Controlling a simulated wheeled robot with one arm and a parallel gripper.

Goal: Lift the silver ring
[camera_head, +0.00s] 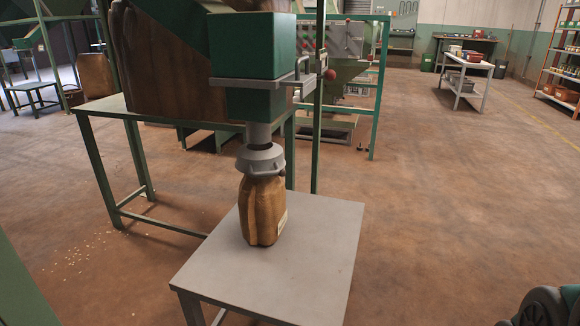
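The silver ring (261,160) is a grey collar with small lugs at its sides, left of the middle of the view. It sits at the mouth of a brown sack (262,208), just under the grey spout (258,132) of a green hopper (258,55). A dark band shows between the spout and the ring; I cannot tell whether they touch. The sack stands upright on a grey-topped table (315,235) and has a pale label on its right side. My gripper is not in view.
A second green-framed table (105,104) with large brown sacks (160,65) stands behind on the left. A green post rises behind the grey table. Small pale bits lie on the floor at the left. The floor (450,190) to the right is open.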

